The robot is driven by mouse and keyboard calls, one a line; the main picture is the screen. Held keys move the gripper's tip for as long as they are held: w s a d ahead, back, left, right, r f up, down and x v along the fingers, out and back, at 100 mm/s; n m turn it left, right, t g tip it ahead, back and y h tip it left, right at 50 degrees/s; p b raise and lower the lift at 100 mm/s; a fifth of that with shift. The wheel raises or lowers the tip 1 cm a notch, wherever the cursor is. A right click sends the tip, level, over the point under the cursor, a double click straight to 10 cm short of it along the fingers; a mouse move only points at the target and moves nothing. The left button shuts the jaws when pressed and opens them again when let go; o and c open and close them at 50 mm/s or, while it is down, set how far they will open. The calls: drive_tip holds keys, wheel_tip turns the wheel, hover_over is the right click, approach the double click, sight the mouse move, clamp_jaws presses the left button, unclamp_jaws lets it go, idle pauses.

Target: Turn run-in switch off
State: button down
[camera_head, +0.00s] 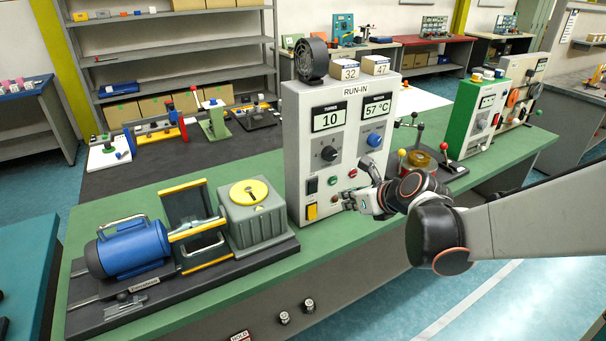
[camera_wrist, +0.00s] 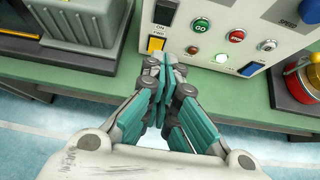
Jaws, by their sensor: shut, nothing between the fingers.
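The grey RUN-IN panel (camera_head: 299,150) stands upright on the green bench, with displays reading 10 turns and 57 °C. Low on its left side are a yellow rocker switch (camera_head: 311,212) and a black switch (camera_head: 312,186) above it. In the wrist view the yellow switch (camera_wrist: 157,43) and black switch (camera_wrist: 165,12) sit at the top centre; their label is too small to read surely. My gripper (camera_head: 349,203) is shut and empty in front of the panel's lower part. In the wrist view its fingertips (camera_wrist: 162,63) are just below the yellow switch; contact cannot be told.
A blue motor rig (camera_head: 128,247) stands left of the panel. A red-yellow device (camera_wrist: 302,79) stands to its right.

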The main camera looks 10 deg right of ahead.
drive_tip(key=b, duration=0.5)
approach(314, 187)
drive_tip(key=w+f, duration=0.2)
drive_tip(key=f, duration=0.1)
drive_tip(key=w+a+f, duration=0.1)
drive_tip(key=shift+w+f, duration=0.3)
drive_tip(key=shift+f, duration=0.1)
drive_tip(key=shift+r, duration=0.1)
drive_tip(key=shift+w+a+r+p, duration=0.15)
drive_tip(key=shift+w+r+p, duration=0.15)
drive_tip(key=shift+w, duration=0.2)
drive_tip(key=shift+r, duration=0.1)
